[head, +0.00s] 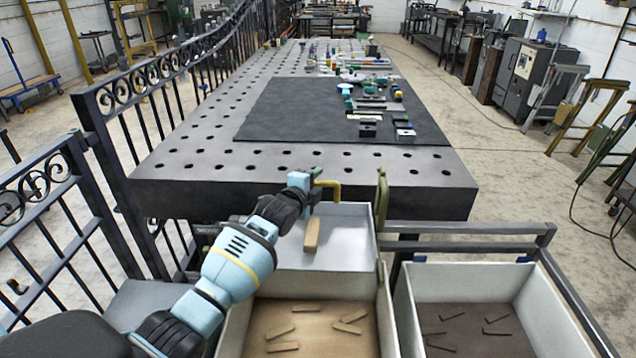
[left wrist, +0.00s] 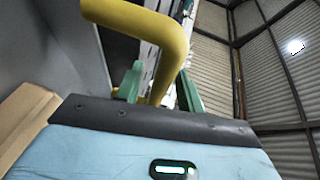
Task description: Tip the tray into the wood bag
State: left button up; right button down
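A grey-white tray (head: 350,243) sits just behind the left bin and in front of the table. One light wood block (head: 312,235) lies in it, and the block also shows at the left edge of the left wrist view (left wrist: 25,122). A yellow bar handle (head: 329,186) stands at the tray's far side. My left gripper (head: 312,185) is at this handle; in the left wrist view its green fingers stand on both sides of the yellow bar (left wrist: 160,35). The left bin (head: 237,325) has a wood-coloured bottom with several wood pieces. My right gripper is not in view.
A second bin (head: 402,310) with a dark bottom and several dark pieces stands to the right. A green upright piece (head: 381,198) rises at the tray's right side. A dark metal rail (head: 470,228) runs right. The perforated table (head: 200,150) is behind; an iron gate (head: 95,120) is at left.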

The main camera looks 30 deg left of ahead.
pick_arm(q)
jog(key=shift+w+f, duration=0.1)
jog(key=shift+w, duration=0.55)
grip_shut()
